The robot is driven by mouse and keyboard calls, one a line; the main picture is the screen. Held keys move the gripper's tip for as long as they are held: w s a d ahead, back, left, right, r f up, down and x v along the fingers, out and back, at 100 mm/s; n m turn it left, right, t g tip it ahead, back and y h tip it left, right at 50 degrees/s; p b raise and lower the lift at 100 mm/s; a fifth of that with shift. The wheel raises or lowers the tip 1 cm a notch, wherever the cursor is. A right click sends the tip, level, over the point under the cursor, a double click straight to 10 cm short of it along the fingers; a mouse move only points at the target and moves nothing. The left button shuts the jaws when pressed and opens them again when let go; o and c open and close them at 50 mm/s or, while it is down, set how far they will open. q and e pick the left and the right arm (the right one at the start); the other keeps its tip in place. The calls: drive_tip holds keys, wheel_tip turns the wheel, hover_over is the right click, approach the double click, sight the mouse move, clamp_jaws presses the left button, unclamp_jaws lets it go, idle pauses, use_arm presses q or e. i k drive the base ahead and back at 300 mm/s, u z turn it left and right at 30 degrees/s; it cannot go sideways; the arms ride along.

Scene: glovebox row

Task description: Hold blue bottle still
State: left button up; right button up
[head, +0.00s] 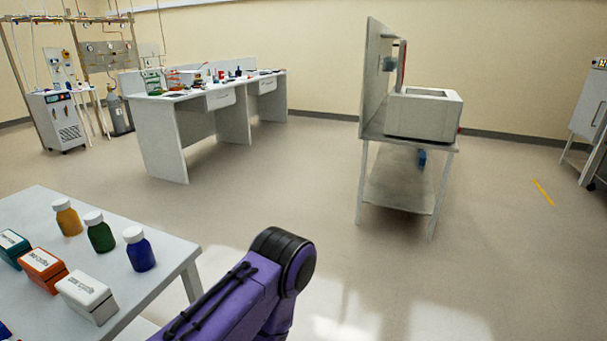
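The blue bottle (140,250) has a white cap and stands upright near the right end of the white table (175,253) at the lower left. Nothing touches it in this view. A purple arm link of mine with a black joint shows at the bottom centre, to the right of the table. Neither of my grippers is in the picture.
A green bottle (99,233) and an amber bottle (67,218) stand left of the blue one. White (86,296), orange (42,270) and teal (13,248) boxes lie in front. A bench (160,140) and a stand with a white machine (424,112) are farther back. Open floor lies between.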

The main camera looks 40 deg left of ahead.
sight(142, 256)
drive_tip(key=i, duration=2.25)
drive_tip(key=u, duration=3.8)
